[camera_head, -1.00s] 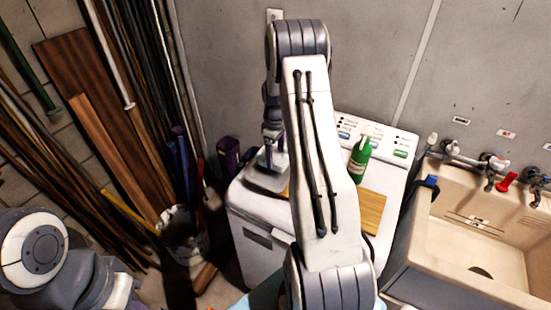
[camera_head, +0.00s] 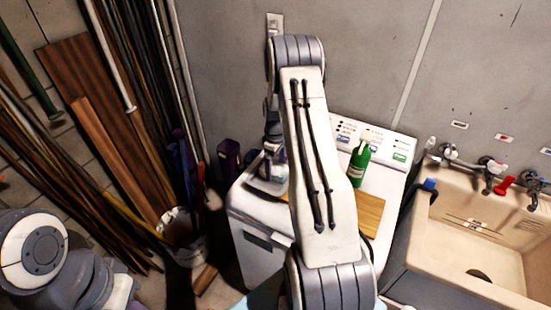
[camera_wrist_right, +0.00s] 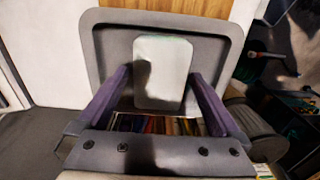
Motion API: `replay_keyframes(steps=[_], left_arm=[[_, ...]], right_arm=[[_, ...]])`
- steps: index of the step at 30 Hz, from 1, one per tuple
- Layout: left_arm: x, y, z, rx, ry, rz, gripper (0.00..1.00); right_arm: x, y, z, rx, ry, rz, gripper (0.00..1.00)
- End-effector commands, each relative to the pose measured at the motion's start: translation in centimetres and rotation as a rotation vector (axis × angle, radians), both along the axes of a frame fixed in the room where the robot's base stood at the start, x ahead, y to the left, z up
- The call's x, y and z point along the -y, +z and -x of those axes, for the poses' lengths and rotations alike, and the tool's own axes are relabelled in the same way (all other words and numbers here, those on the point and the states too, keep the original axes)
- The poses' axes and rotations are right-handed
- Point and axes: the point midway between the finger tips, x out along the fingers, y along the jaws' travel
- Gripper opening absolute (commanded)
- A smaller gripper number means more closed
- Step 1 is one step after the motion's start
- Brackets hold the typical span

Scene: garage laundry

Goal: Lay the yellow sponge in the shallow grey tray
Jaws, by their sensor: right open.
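In the right wrist view the shallow grey tray (camera_wrist_right: 233,38) lies under my right gripper (camera_wrist_right: 160,76). A pale, rounded block (camera_wrist_right: 160,60), apparently the sponge, lies within the tray's outline; it looks whitish rather than yellow, with a shadow across it. The purple fingers are open, one on each side of the block, with gaps visible between them and it. In the head view my right gripper (camera_head: 271,165) is low over the left part of the white washing machine (camera_head: 250,208), where the wrist hides most of the tray and block. My left gripper is out of view.
A green bottle (camera_head: 358,166) stands on the machine, with a wooden board (camera_head: 371,213) in front of it, partly behind my arm. A sink (camera_head: 455,240) with taps is on the right. A bucket (camera_head: 180,228) and leaning poles and planks stand on the left.

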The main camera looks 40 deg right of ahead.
Motion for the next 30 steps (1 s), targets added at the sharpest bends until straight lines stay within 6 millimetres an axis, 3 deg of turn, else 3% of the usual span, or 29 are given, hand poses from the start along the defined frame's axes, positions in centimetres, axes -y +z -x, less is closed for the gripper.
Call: replay_keyframes(steps=[5,12,18,27,30], left_arm=[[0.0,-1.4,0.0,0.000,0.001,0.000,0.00],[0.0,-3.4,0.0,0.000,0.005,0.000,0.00],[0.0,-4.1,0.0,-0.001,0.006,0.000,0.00],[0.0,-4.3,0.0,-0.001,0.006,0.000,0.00],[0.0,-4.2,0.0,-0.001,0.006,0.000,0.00]], right_arm=[[0.1,2.3,-0.1,0.007,0.000,0.004,1.00],[0.1,7.6,-0.1,0.007,0.000,0.004,1.00],[0.1,10.8,-0.1,0.003,0.000,0.002,1.00],[-0.2,12.2,0.0,0.000,0.001,0.000,1.00],[-2.4,12.8,-0.4,0.005,0.014,-0.001,1.00]])
